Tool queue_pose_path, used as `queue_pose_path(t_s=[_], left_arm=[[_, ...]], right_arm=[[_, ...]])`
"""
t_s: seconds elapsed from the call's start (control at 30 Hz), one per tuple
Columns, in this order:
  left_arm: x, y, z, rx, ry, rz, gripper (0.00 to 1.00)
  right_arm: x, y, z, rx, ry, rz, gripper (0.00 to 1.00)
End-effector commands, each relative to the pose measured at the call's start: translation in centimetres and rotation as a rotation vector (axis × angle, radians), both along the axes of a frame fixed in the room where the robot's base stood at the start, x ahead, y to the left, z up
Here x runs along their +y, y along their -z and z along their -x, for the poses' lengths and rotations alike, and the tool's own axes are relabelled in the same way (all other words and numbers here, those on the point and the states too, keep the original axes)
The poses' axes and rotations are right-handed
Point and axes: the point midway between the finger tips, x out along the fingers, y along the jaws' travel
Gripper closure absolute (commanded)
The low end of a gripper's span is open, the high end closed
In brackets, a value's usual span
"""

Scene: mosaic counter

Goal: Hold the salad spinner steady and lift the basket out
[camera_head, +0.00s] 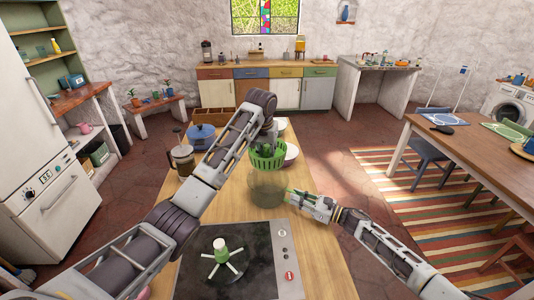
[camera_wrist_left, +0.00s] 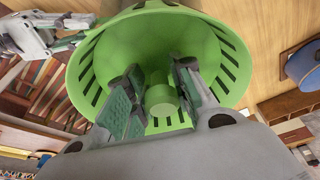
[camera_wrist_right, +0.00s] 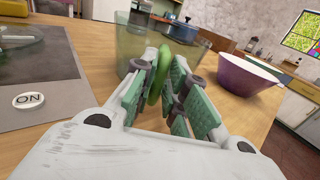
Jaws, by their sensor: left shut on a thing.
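The green slotted basket (camera_head: 267,158) hangs upright above the clear bowl (camera_head: 266,190) of the salad spinner; its lower edge is near the bowl's rim. My left gripper (camera_head: 268,143) reaches down into the basket. In the left wrist view its fingers (camera_wrist_left: 160,95) are shut around the basket's green centre post (camera_wrist_left: 162,100). My right gripper (camera_head: 293,196) is low at the bowl's right side. The bowl stands on the wooden counter.
A French press (camera_head: 183,160) and blue pot (camera_head: 201,136) stand left of the basket. A purple bowl (camera_wrist_right: 245,76) is close beyond the right gripper.

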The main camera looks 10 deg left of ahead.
Motion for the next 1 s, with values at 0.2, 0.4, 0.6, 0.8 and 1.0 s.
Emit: queue_pose_path(t_s=[0.2, 0.4, 0.6, 0.8, 1.0], left_arm=[[0.0, 0.0, 0.0, 0.000, 0.000, 0.000, 1.00], [0.0, 0.0, 0.0, 0.000, 0.000, 0.000, 1.00], [0.0, 0.0, 0.0, -0.001, 0.000, 0.000, 1.00], [0.0, 0.0, 0.0, -0.001, 0.000, 0.000, 1.00], [0.0, 0.0, 0.0, -0.001, 0.000, 0.000, 1.00]], right_arm=[[0.0, 0.0, 0.0, 0.000, 0.000, 0.000, 0.64], [0.0, 0.0, 0.0, 0.000, 0.000, 0.000, 0.64], [-0.4, 0.0, 0.2, 0.000, 0.000, 0.000, 0.64], [-1.8, 0.0, 0.7, 0.001, 0.000, 0.000, 0.64], [-4.0, 0.1, 1.6, 0.000, 0.001, 0.001, 0.64]])
